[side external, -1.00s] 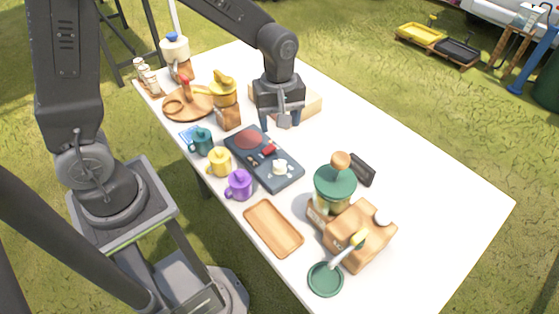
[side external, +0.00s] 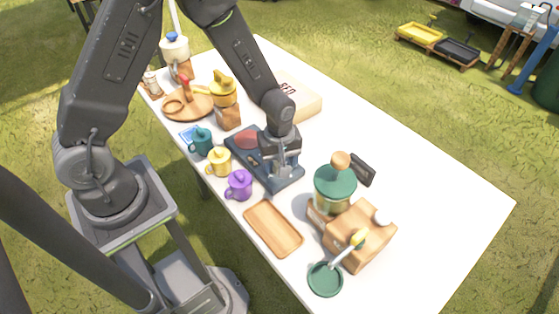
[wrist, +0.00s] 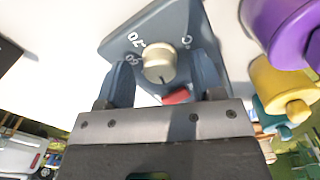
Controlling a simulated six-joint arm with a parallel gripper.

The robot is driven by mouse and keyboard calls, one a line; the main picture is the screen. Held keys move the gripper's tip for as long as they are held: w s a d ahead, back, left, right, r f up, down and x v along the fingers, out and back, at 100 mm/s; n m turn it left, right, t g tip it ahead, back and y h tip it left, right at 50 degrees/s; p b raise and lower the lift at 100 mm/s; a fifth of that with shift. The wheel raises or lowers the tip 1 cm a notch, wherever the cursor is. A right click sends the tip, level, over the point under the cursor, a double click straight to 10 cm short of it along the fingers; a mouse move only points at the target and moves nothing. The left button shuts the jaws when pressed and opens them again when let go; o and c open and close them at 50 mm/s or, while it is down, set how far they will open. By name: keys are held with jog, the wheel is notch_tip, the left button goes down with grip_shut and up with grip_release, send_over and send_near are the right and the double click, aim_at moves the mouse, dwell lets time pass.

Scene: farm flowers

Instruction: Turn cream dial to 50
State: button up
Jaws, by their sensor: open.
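The cream dial (wrist: 158,62) sits on a dark blue-grey panel (wrist: 185,18), which also shows in the side view (side external: 286,184). A small dark mark on the dial points toward the lower edge of the wrist view. Printed numbers, including 70 and 60, lie left of the dial, with another mark at right. My gripper (wrist: 162,72) is open, with one finger on each side of the dial and apparent gaps between. In the side view my gripper (side external: 281,172) is low over the panel and hides the dial.
A red switch (wrist: 176,97) lies near the dial. Purple (side external: 239,185), yellow (side external: 220,162) and teal (side external: 201,143) mugs stand left of the panel. A wooden tray (side external: 273,229) is in front, and a green-topped jar (side external: 335,185) stands at right.

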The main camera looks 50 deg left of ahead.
jog(key=shift+c, duration=0.4)
jog(key=c, duration=0.8)
jog(key=shift+c, duration=0.2)
jog(key=shift+m, duration=0.4)
jog(key=m, duration=0.4)
jog(key=shift+m, duration=0.3)
jog(key=m, duration=0.4)
jog(key=shift+m, duration=0.4)
